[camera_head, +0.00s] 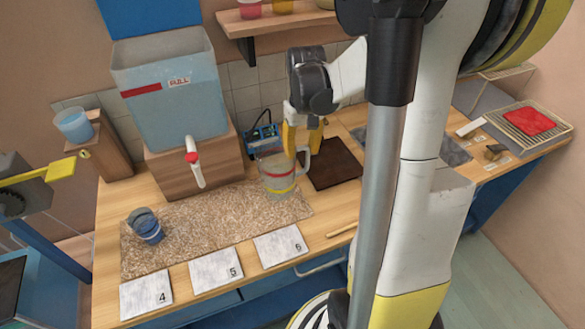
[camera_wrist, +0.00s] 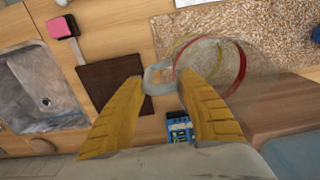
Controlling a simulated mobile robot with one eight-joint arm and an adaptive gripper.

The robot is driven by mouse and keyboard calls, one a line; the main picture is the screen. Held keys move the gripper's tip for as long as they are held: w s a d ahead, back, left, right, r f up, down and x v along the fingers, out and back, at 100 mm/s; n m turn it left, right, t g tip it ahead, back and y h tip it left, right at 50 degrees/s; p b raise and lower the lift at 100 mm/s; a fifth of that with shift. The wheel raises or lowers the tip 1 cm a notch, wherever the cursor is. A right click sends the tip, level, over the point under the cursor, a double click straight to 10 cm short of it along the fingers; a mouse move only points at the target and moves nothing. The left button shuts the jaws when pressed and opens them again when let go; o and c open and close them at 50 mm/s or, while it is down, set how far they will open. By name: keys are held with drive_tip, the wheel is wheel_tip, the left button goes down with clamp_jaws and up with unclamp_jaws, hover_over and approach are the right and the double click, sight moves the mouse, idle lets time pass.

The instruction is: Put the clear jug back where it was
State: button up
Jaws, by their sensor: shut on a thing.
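The clear jug (camera_head: 276,175) has a red band and a yellow band. In the head view it appears upright over the back right part of the speckled mat (camera_head: 220,215); I cannot tell whether its base touches the mat. My gripper (camera_head: 302,146) is at the jug's right side, with its yellow fingers at the handle. In the wrist view, the jug (camera_wrist: 232,55) lies beyond the fingers of my gripper (camera_wrist: 161,82), which are shut on its pale handle. Part of the jug's rim is hidden behind a finger.
A dark brown board (camera_head: 334,165) lies right of the jug. A blue device (camera_head: 262,139) stands behind it. A large tank (camera_head: 172,95) with a tap (camera_head: 195,165) stands on a wooden block at left. A blue cup (camera_head: 147,226) is on the mat's left; numbered tiles (camera_head: 216,270) lie in front.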

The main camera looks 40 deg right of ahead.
drive_tip(key=shift+w+a+f, duration=0.55)
drive_tip(key=shift+a, duration=0.15)
drive_tip(key=shift+f+b, duration=0.8)
drive_tip(key=shift+f, duration=1.15)
drive_tip(key=shift+f, duration=0.15)
drive_tip(key=o, duration=1.3)
drive_tip(key=shift+o, duration=0.2)
